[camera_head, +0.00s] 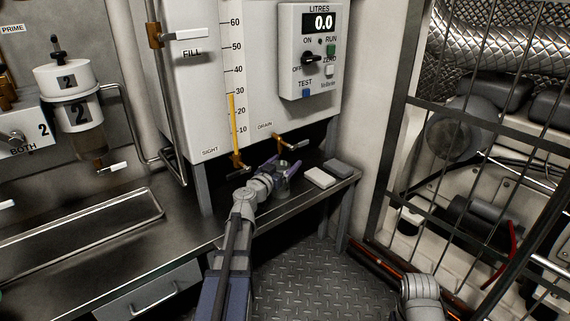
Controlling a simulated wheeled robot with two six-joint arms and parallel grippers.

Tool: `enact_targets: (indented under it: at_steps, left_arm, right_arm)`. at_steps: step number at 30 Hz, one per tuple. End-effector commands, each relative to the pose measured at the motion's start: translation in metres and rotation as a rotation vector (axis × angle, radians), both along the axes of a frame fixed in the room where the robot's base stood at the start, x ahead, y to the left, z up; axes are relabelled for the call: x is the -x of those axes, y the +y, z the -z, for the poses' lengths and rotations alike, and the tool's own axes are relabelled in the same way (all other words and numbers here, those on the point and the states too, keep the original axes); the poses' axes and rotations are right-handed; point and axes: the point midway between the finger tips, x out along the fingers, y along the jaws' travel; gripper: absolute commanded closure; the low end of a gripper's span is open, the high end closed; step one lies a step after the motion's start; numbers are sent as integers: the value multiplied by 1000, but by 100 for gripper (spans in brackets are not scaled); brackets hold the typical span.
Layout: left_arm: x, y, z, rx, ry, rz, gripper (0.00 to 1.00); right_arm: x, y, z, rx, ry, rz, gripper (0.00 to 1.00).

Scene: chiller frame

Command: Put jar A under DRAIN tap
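The DRAIN tap (280,143), a brass fitting with a pale lever, sticks out under the white tank's front, right of the sight tube. My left gripper (284,170) is low over the steel bench, just below the DRAIN tap. Its bluish fingers are apart. Between them is a small greyish, round-topped shape that may be jar A; no letter is readable, and I cannot tell whether the fingers touch it. My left arm hides part of the bench. Only a grey link of my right arm shows at the bottom right; its gripper is out of the picture.
Two flat blocks, one white (321,178) and one grey (337,167), lie on the bench (190,232) right of the gripper. The sight-tube tap (238,163) hangs just left.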

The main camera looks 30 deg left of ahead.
Motion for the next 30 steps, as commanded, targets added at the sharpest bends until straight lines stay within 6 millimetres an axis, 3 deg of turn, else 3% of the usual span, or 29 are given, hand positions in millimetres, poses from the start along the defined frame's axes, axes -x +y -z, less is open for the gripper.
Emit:
enact_targets:
  at_steps: [3, 12, 24, 30]
  left_arm:
    - [0, 0, 0, 0, 0, 0, 0]
    - [0, 0, -6, 0, 0, 0, 0]
    - [80, -1, -3, 0, 0, -3, 0]
    - [108, -1, -3, 0, 0, -2, 0]
  right_arm:
    - [0, 0, 0, 0, 0, 0, 50]
    - [0, 0, -6, 0, 0, 0, 50]
    - [0, 0, -3, 0, 0, 0, 50]
    - [0, 0, -3, 0, 0, 0, 50]
